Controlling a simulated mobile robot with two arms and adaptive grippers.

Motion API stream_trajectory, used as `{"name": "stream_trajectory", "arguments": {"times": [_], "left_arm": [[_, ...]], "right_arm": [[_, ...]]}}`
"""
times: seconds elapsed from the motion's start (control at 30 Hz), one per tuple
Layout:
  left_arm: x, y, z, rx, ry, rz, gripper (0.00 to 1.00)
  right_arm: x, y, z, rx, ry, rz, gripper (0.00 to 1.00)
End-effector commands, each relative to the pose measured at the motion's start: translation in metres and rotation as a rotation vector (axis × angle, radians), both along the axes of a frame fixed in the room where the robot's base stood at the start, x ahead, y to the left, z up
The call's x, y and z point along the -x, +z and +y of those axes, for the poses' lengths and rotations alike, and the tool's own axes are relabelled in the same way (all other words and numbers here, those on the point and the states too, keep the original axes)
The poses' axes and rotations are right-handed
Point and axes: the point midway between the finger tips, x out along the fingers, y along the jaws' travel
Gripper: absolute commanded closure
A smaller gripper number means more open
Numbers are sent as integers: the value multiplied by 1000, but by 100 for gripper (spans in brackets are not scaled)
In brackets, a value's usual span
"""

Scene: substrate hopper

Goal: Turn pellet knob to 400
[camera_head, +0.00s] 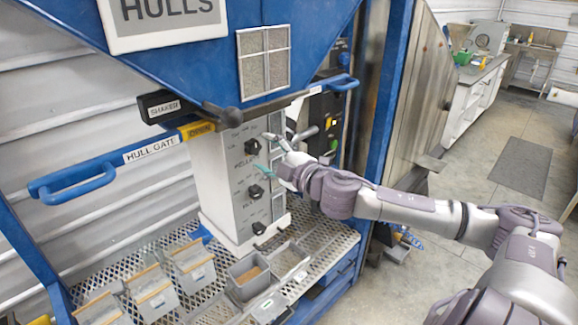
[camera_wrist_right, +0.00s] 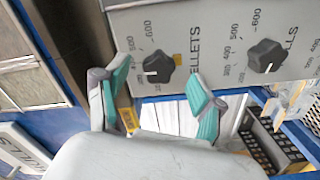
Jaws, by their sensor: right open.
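The pellet knob (camera_head: 252,146) is the upper black knob on the grey control box (camera_head: 229,192). In the right wrist view the pellet knob (camera_wrist_right: 158,67) shows a short white mark near its lower left edge. Its scale shows 500 and 600; the number at the mark is unclear. My right gripper (camera_head: 276,152) is open at the box's right side, its teal-tipped fingers spread. In the wrist view my right gripper (camera_wrist_right: 158,88) has the knob between its fingers in the picture, apparently clear of them. My left gripper is out of view.
The hulls knob (camera_head: 256,191) is below the pellet knob. The blue hull gate handle (camera_head: 75,182) and the black shaker box (camera_head: 158,107) are left of the box. Several small bins, one a grey bin (camera_head: 249,275), stand on the mesh shelf (camera_head: 206,312) below.

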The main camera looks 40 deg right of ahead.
Motion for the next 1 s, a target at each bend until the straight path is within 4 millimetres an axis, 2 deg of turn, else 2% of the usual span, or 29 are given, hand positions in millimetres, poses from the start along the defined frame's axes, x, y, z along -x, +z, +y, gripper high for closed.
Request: {"name": "stream_trajectory", "arguments": {"times": [0.8,1.0], "left_arm": [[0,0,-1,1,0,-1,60],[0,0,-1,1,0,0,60]], "right_arm": [[68,-1,-3,-6,5,2,32],[78,0,-4,0,4,-1,32]]}}
